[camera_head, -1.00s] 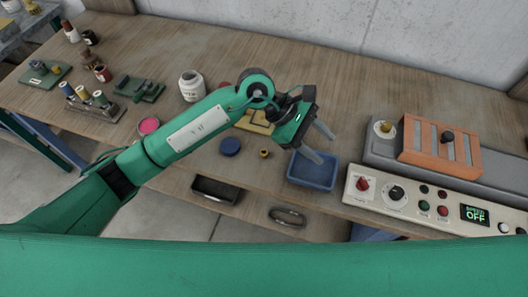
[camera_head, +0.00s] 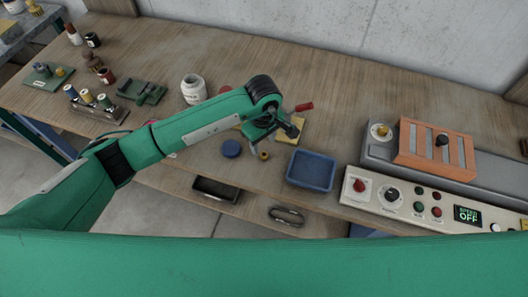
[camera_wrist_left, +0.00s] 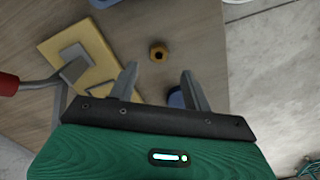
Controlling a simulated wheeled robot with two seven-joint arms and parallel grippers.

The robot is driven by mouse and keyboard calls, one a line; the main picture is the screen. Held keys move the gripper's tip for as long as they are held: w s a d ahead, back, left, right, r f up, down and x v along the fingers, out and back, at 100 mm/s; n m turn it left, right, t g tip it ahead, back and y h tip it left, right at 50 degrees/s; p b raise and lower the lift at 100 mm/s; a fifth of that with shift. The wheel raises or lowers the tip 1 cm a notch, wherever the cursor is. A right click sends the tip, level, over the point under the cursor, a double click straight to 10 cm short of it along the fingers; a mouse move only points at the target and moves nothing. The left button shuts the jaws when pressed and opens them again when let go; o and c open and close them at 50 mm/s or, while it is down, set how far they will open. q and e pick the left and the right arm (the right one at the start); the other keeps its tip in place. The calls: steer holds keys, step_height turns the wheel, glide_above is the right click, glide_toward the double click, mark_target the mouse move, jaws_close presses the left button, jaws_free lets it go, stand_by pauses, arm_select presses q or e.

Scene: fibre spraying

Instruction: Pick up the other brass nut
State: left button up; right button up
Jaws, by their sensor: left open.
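A small brass nut (camera_head: 264,154) lies on the wooden bench between a round blue lid and a blue tray. In the left wrist view the nut (camera_wrist_left: 158,52) shows its dark hole and lies just beyond my fingertips, near the line midway between them. My left gripper (camera_wrist_left: 159,70) is open and empty, its two fingers apart. In the head view the left gripper (camera_head: 258,145) points down close above the nut, its fingers partly hidden by my wrist. Another brass-coloured piece (camera_head: 381,130) sits on a pale round seat on the grey machine. My right gripper is not in view.
The blue tray (camera_head: 312,170) looks empty. The blue lid (camera_head: 231,148) is left of the nut. A yellow board (camera_wrist_left: 85,62) and a red-handled tool (camera_wrist_left: 10,84) lie beside the gripper. A white jar (camera_head: 193,88) stands behind my arm. The control panel (camera_head: 400,199) is at right.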

mark_target(265, 155)
arm_select(q)
steer(key=shift+f, duration=0.3)
steer(key=shift+s+d+f+p, duration=0.1)
steer(key=shift+f+p, duration=0.35)
steer(key=shift+p, duration=0.1)
step_height(265, 155, down, 3)
steer(key=shift+s+d+f+p, duration=0.1)
steer(key=shift+d+p, duration=0.05)
steer(key=shift+p, duration=0.9)
steer(key=shift+f, duration=0.65)
jaws_close()
